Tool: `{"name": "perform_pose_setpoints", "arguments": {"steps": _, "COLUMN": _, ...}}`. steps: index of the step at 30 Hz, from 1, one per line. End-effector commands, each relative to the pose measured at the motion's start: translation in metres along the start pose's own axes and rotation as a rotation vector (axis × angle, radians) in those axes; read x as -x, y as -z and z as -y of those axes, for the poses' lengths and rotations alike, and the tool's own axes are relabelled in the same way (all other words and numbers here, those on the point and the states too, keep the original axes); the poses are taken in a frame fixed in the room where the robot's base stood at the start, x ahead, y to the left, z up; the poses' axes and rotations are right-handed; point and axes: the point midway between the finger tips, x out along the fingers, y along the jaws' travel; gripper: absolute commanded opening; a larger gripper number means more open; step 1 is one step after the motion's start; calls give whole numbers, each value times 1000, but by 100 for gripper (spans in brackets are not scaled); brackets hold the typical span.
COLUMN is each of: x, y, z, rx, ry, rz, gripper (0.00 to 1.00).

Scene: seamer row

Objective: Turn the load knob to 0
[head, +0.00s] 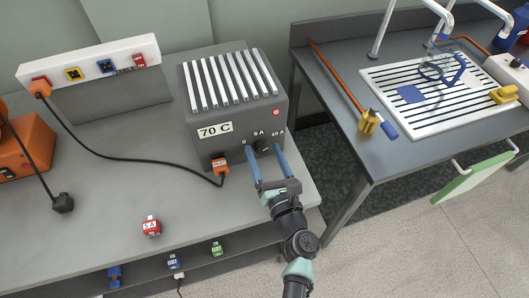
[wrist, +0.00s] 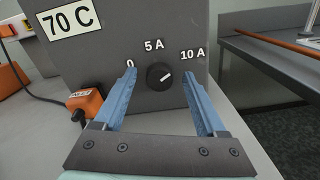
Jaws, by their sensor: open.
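The load knob (wrist: 158,75) is a small round black knob on the front of a grey box (head: 220,140). Labels 0, 5 A and 10 A sit around it, left, top and right. A light mark on the knob points up and right, toward the 10 A label. In the head view the knob (head: 262,147) is partly hidden between the fingers. My gripper (wrist: 160,85) is open, with its blue fingers on either side of the knob and apart from it. It also shows in the head view (head: 264,150), in front of the box's lower right.
The box has a vented top, a 70 C label and a red light (head: 276,112). An orange plug (head: 220,166) with a black cable stands just left of the knob. A red plug (head: 151,226) lies on the bench. A sink bench (head: 345,150) stands at right.

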Motion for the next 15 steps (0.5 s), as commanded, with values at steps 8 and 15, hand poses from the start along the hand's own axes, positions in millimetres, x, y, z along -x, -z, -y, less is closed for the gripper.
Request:
{"name": "perform_pose_setpoints", "arguments": {"steps": 8, "x": -2, "y": 0, "z": 0, "rx": 0, "ry": 0, "rz": -1, "gripper": 74}}
{"name": "perform_pose_setpoints", "arguments": {"steps": 15, "x": -1, "y": 0, "z": 0, "rx": 0, "ry": -1, "rz": -1, "gripper": 32}}
